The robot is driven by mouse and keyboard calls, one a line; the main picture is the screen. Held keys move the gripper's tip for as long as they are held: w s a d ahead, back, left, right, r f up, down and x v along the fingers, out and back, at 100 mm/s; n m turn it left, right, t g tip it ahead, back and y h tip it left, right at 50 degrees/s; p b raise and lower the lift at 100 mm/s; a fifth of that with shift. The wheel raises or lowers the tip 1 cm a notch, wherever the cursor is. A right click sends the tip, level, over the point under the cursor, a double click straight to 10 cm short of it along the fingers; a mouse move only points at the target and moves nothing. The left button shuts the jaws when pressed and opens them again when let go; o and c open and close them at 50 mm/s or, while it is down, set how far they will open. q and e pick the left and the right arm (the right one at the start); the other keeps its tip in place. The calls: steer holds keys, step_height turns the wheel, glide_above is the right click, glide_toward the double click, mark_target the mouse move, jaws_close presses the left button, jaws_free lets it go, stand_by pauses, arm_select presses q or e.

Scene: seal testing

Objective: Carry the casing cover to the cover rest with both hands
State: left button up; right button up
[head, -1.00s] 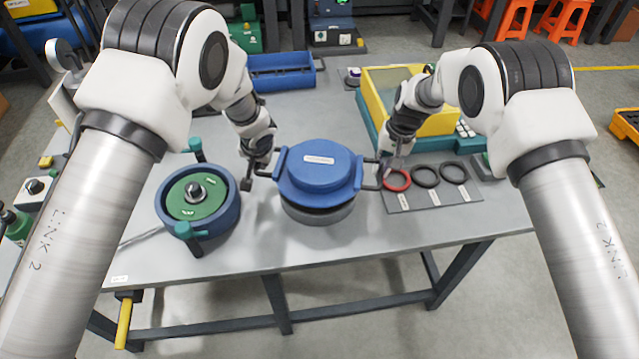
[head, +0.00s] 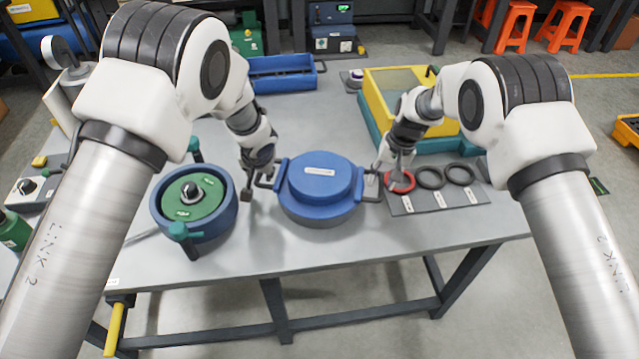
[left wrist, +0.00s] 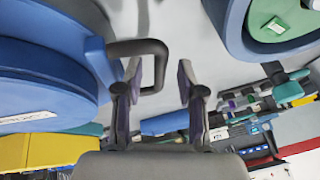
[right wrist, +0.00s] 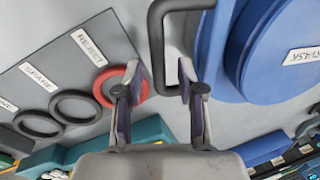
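The blue casing cover (head: 322,175) sits level on a low grey round support, the cover rest (head: 330,222), which is mostly hidden beneath it. The cover has a dark loop handle on each side. My left gripper (head: 252,186) is at the left handle (left wrist: 140,48); in the left wrist view its fingers (left wrist: 158,85) stand apart, with the handle's end near one finger. My right gripper (head: 385,178) is at the right handle (right wrist: 157,45); in the right wrist view its fingers (right wrist: 160,95) are apart, with the handle's bars between and beside them, not clamped.
The open blue casing (head: 228,215) with a green inside and teal clamps stands left of the cover. A grey mat (head: 430,202) with a red ring (head: 400,188) and two black rings lies close to my right gripper. A blue bin (head: 282,84) and yellow-teal tester (head: 385,85) stand behind.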

arm_select(q)
steer(key=v, duration=0.6)
steer(key=shift+s+r, duration=0.2)
arm_select(e)
steer(key=shift+s+r, duration=0.15)
arm_select(q)
steer(key=shift+s+r, duration=0.1)
arm_select(e)
steer(key=shift+d+r, duration=0.1)
steer(key=shift+r, duration=0.1)
step_height(320, 180, up, 11)
steer(key=d, duration=0.2)
steer(key=shift+r, duration=0.15)
arm_select(q)
steer(key=o, duration=1.2)
arm_select(e)
steer(key=shift+s, duration=0.1)
arm_select(q)
steer(key=shift+p+v, duration=4.55)
steer(key=shift+v, duration=0.05)
arm_select(e)
step_height(320, 180, up, 9)
